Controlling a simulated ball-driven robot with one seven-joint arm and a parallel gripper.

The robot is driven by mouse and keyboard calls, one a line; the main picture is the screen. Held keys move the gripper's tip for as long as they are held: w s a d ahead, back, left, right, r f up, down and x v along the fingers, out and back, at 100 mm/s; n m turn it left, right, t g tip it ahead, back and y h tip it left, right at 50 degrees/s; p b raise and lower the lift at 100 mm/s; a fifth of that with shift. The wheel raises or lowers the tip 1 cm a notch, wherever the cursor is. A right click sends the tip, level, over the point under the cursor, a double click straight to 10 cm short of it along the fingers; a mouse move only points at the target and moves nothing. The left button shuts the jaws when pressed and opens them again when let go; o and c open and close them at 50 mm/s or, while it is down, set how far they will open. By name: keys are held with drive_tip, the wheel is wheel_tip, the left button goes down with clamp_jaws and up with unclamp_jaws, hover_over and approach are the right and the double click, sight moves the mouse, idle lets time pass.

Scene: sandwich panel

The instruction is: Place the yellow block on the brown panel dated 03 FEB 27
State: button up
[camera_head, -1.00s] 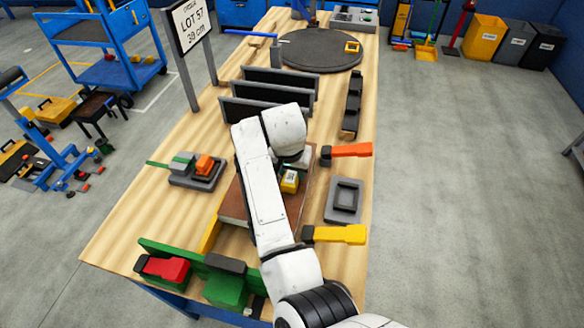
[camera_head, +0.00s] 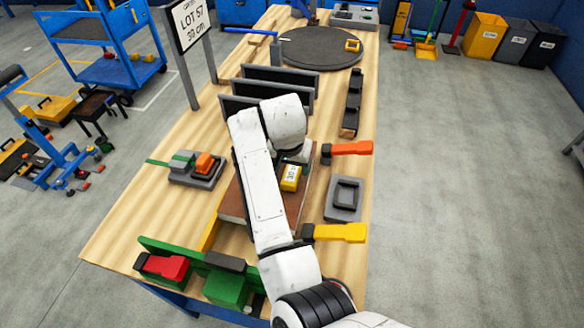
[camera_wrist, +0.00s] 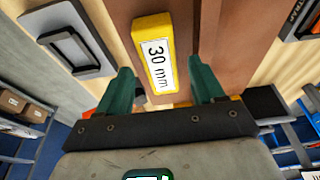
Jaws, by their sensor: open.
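The yellow block (camera_head: 291,178) lies on the brown panel (camera_head: 234,204) near its right side. In the wrist view the block (camera_wrist: 152,22) shows a white label reading "30 mm", and the panel (camera_wrist: 222,45) lies around it. No date is readable on the panel in either view. My gripper (camera_wrist: 159,66) is open, with its green fingers apart on either side of the block in the picture. I cannot tell whether a finger touches the block. In the head view my arm covers much of the panel and hides the fingers.
An orange clamp (camera_head: 350,149) and a yellow clamp (camera_head: 338,233) stand along the right edge. A grey tray (camera_head: 344,198) lies between them. Dark upright plates (camera_head: 280,75) stand behind the panel. A green fixture (camera_head: 226,287) sits at the front.

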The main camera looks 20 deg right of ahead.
drive_tip(key=b+v, duration=0.1)
drive_tip(key=v, duration=0.9)
drive_tip(key=shift+s, duration=0.15)
